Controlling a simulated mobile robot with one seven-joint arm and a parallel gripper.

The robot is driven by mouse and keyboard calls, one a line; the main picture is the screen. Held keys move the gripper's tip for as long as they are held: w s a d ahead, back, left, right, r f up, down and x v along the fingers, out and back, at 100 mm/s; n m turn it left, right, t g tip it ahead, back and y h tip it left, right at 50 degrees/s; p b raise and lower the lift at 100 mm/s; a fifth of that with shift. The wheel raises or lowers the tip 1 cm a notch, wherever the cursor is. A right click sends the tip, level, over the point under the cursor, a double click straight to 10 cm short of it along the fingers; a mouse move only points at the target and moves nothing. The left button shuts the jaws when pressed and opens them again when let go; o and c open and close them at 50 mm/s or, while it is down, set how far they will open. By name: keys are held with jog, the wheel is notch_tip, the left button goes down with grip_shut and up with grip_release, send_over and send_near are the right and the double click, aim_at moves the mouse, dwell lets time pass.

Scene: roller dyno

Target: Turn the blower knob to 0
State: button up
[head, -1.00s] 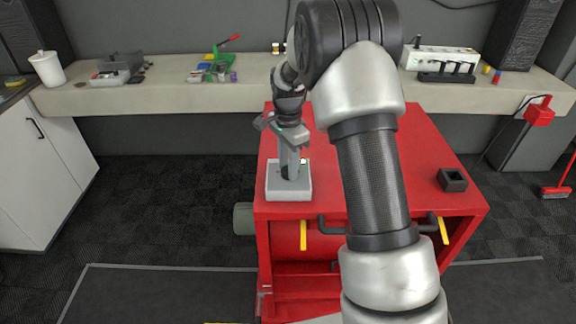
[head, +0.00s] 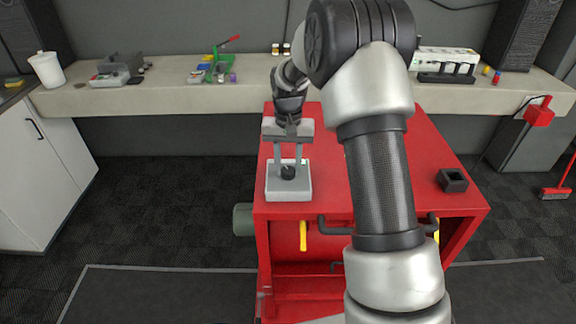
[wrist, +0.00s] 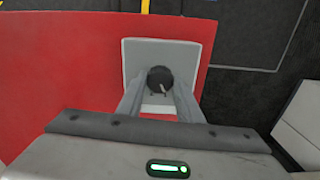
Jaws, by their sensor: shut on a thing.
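The blower knob (head: 288,172) is a small black round knob on top of a light grey box (head: 289,192). The box sits at the left front of the red machine's top. In the wrist view the knob (wrist: 158,76) has a pale pointer mark, which points toward the bottom of the picture, slightly right. Any scale numbers are not readable. My gripper (head: 289,167) points down from above, with one finger on each side of the knob, shut on it. The fingers hide parts of the box (wrist: 192,50).
The red machine (head: 410,180) carries a small black open block (head: 453,180) at its right. A yellow handle (head: 303,235) is on its front. A long bench (head: 170,92) with tools and parts runs behind. The red top right of the box is clear.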

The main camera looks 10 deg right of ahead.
aim_at(289, 170)
jog(key=n, duration=0.6)
jog(key=shift+n, duration=0.3)
dwell(0.4)
jog(key=o, duration=1)
jog(key=shift+o, duration=0.2)
notch_tip(289, 170, up, 18)
jog(key=shift+f+p, duration=0.2)
jog(key=shift+p, duration=0.15)
